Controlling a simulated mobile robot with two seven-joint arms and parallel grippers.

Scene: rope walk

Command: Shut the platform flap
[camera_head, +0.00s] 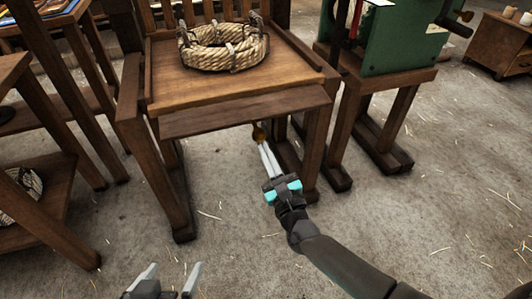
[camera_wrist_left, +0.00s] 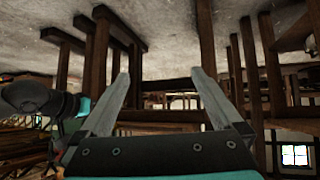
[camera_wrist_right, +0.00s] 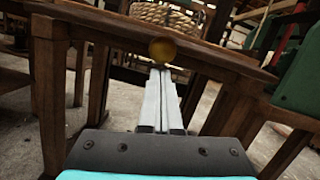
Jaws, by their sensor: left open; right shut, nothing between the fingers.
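The wooden platform (camera_head: 190,88) stands ahead with a coil of rope (camera_head: 222,48) on top. Its flap (camera_head: 245,112) is the brown board along the front edge; I cannot tell its exact angle. A round brass knob (camera_head: 259,132) shows just below the board's lower edge, and in the right wrist view the knob (camera_wrist_right: 163,52) is just beyond the fingertips. My right gripper (camera_head: 266,148) is shut and empty, its tips at or very near the knob; contact is unclear. My left gripper (camera_head: 172,267) is open and empty, low in front of the platform, well away from the flap.
A green machine (camera_head: 405,40) on a wooden stand is right of the platform. A wooden shelf (camera_head: 45,195) holding another coil stands at the left. A small cabinet (camera_head: 497,45) is at the far right. The straw-strewn floor (camera_head: 420,210) in front is clear.

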